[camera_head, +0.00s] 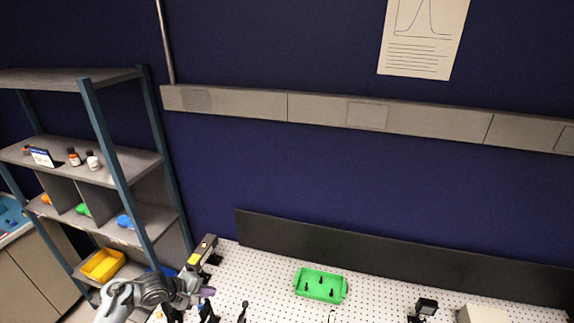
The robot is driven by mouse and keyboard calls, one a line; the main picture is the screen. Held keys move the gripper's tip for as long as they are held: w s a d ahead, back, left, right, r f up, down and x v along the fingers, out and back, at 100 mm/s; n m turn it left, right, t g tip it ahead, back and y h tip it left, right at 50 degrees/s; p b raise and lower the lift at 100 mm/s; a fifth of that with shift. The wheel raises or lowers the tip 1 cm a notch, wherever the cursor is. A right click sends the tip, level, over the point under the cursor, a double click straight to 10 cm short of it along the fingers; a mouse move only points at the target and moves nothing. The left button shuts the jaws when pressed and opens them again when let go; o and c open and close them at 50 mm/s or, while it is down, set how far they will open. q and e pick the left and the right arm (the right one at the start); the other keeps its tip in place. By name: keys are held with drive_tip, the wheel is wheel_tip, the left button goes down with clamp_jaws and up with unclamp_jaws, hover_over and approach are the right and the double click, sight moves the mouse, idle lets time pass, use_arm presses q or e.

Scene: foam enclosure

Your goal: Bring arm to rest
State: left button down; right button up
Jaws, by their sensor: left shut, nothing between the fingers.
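My left arm enters at the lower left in the head view. Its gripper (207,291) is near the left end of the white perforated table (290,262). The gripper is small in the picture and appears shut, with nothing held between its fingers. My right gripper is not in the picture.
A green tray (321,284) with several small dark items sits on the table. A grey and black device (203,250) stands close behind my left gripper. A shelf rack (100,165) with bottles and a yellow bin (103,265) stands at the left. A black device (427,306) is at the lower right.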

use_arm(q)
drive_tip(key=s+d+f+m+y, duration=0.2)
drive_tip(key=s+f+m+y, duration=0.15)
drive_tip(key=s, duration=0.35)
drive_tip(key=s+d+f+m+y, duration=0.2)
drive_tip(key=s+f+m, duration=0.25)
drive_tip(key=s, duration=0.25)
drive_tip(key=s+d+r+m+g, duration=0.1)
drive_tip(key=s+r+m, duration=0.2)
drive_tip(key=s, duration=1)
drive_tip(key=s+d+r+m+g, duration=0.1)
drive_tip(key=s+r, duration=0.5)
drive_tip(key=s, duration=0.7)
drive_tip(key=shift+d+r+m+g, duration=0.25)
drive_tip(key=shift+d+m, duration=0.2)
drive_tip(key=shift+m, duration=0.55)
drive_tip(key=shift+w+y, duration=0.1)
drive_tip(key=shift+y, duration=0.15)
